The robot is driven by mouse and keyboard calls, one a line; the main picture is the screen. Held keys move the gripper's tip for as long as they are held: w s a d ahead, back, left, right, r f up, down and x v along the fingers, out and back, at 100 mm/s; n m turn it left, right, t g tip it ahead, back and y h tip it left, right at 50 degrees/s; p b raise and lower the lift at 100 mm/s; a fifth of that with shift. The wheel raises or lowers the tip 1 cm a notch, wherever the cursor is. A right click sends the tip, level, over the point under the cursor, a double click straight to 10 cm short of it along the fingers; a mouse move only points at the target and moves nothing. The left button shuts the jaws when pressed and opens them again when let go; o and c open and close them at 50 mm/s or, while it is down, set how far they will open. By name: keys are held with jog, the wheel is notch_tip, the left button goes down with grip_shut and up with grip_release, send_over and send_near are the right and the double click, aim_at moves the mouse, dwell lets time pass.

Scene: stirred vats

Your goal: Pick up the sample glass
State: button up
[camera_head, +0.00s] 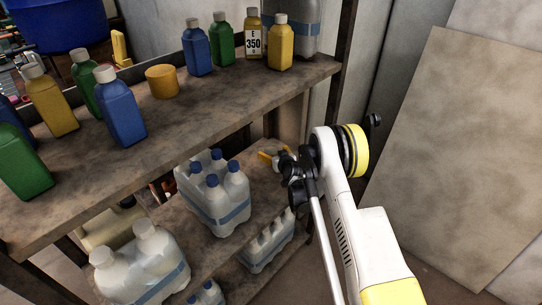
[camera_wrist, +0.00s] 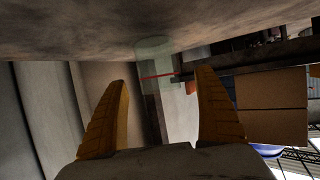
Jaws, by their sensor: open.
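The sample glass (camera_wrist: 153,58) shows in the wrist view as a clear, greenish cup with a red line across it. It stands against the brown shelf surface (camera_wrist: 70,25), which fills the top of that picture. My gripper (camera_wrist: 164,78) is open, its two yellow fingers apart. The glass appears between and just beyond the fingertips, with nothing held. In the camera_head view my gripper (camera_head: 268,156) is at the right end of the lower shelf (camera_head: 262,185), partly hidden by my wrist. I cannot make out the glass there.
The upper shelf (camera_head: 185,115) overhangs to the left and holds blue, green and yellow bottles and a yellow cup (camera_head: 162,81). A pack of clear bottles (camera_head: 214,200) stands left of my gripper on the lower shelf. A shelf post (camera_head: 342,65) rises behind. A large panel (camera_head: 455,150) leans at right.

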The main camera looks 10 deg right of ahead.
aim_at(273, 153)
jog(key=x, duration=0.1)
jog(key=b+x, duration=0.1)
jog(key=x, duration=0.1)
jog(key=shift+d+f, duration=0.1)
jog(key=shift+f, duration=0.2)
jog(key=shift+w, duration=0.3)
jog(key=shift+r, duration=0.1)
jog(key=c, duration=1.5)
